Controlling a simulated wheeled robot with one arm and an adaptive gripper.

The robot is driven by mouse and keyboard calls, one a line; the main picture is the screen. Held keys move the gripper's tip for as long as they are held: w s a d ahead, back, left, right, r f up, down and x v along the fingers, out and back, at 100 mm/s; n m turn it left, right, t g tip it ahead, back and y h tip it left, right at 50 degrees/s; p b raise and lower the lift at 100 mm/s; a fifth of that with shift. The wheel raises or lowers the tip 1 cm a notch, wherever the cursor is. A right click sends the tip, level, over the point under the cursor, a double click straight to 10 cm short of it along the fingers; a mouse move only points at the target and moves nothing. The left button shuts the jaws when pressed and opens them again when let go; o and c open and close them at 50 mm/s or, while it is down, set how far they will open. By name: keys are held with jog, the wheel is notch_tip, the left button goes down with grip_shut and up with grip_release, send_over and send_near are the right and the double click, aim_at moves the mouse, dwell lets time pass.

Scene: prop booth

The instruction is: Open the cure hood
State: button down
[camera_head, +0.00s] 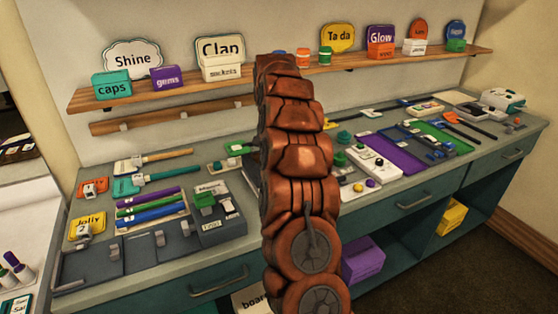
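No thing in view is clearly marked as the cure hood, and I cannot tell for sure which one it is. A small white device with teal parts (503,99) sits at the far right end of the counter. A dark grey box with green parts on top (214,215) sits at the front of the counter, left of my arm. My copper-coloured arm rises through the middle of the view and hides the counter behind it. My gripper is not visible.
The counter (400,195) carries pens, brushes, a purple mat (390,155) and a white panel with knobs (366,163). A wall shelf (350,62) behind holds labelled boxes and signs. Drawers and open shelves with a purple box (362,258) and a yellow box (451,217) are below.

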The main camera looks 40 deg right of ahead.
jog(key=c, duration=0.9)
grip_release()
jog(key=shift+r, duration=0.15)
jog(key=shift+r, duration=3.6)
